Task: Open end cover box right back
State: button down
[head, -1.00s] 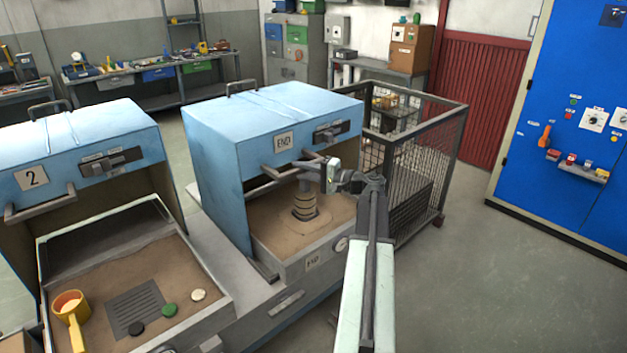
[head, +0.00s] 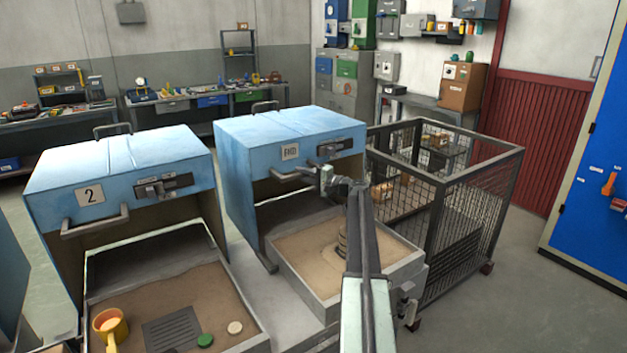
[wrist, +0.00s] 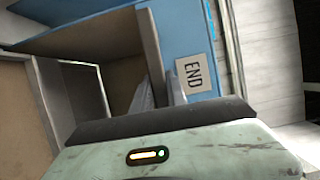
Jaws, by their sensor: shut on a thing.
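The blue end cover (head: 250,140), marked with an END label (head: 290,152), stands raised over its sand-filled box (head: 312,285). A dark banded stack (head: 342,238) stands in the sand, partly hidden by my arm. My gripper (head: 318,172) is at the bar handle (head: 285,175) on the cover's front and is shut on it. The wrist view shows the finger ends (wrist: 162,92) beside the END label (wrist: 195,75); the grip itself is mostly hidden there.
Box 2 stands on the left with its blue cover (head: 120,175) raised; a yellow cup (head: 110,322) and small discs lie in its sand. A wire cage (head: 470,215) stands close on the right. Open floor lies beyond it, before the blue cabinet (head: 592,200).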

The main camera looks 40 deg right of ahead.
jog(key=shift+a+x, duration=0.25)
jog(key=shift+x, duration=0.8)
jog(key=shift+s, duration=0.1)
jog(key=c, duration=1.3)
grip_release()
jog(key=shift+s+d, duration=0.1)
jog(key=shift+d, duration=0.25)
jog(key=shift+s, duration=0.15)
jog(key=v, duration=0.7)
jog(key=shift+s+d, duration=0.1)
jog(key=shift+s, duration=0.25)
